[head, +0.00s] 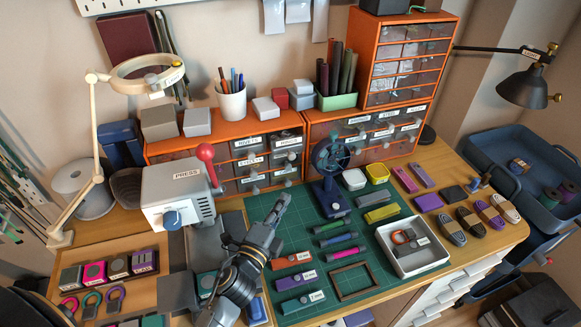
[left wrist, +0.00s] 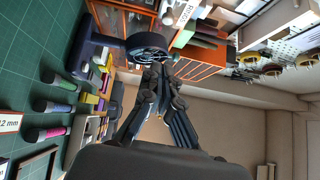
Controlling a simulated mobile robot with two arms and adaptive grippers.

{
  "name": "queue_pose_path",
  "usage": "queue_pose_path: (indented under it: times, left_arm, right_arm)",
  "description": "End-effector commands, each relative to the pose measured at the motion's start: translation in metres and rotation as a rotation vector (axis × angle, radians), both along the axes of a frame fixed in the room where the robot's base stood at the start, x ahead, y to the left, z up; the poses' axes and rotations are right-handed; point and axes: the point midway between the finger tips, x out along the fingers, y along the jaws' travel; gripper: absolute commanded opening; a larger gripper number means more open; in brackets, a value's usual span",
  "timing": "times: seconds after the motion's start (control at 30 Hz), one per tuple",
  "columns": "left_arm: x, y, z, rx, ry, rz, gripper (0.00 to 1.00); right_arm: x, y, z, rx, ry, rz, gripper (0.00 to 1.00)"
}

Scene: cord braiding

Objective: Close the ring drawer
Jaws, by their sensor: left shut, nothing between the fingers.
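Small drawers with white labels fill the left orange cabinet (head: 220,138) and the right orange cabinet (head: 312,130) at the back of the bench. My right gripper is not in view.
A dark blue fan-like device (head: 329,188) stands just right of my left gripper. A grey press (head: 178,196) with a red knob is to its left. White drawers (head: 440,300) sit under the bench.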

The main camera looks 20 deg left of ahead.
Motion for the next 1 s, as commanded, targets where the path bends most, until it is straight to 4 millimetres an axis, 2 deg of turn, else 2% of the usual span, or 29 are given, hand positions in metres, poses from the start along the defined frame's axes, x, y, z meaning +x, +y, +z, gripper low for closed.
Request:
queue_pose_path:
  times: [0.43,0.5,0.7,1.0]
  left_arm:
    - [0.092,-0.007,0.007,-0.001,-0.002,0.0,0.0]
    - [0.1,0.004,0.007,0.001,0.0,0.001,0.0]
    - [0.115,0.017,0.007,0.0,0.0,0.0,0.0]
    - [0.118,0.02,0.006,-0.001,0.0,-0.001,0.0]
  right_arm:
    - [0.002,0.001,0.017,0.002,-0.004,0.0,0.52]
    - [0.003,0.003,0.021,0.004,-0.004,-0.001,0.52]
    - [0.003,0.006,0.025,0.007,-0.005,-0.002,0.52]
    - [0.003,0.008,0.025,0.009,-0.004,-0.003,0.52]
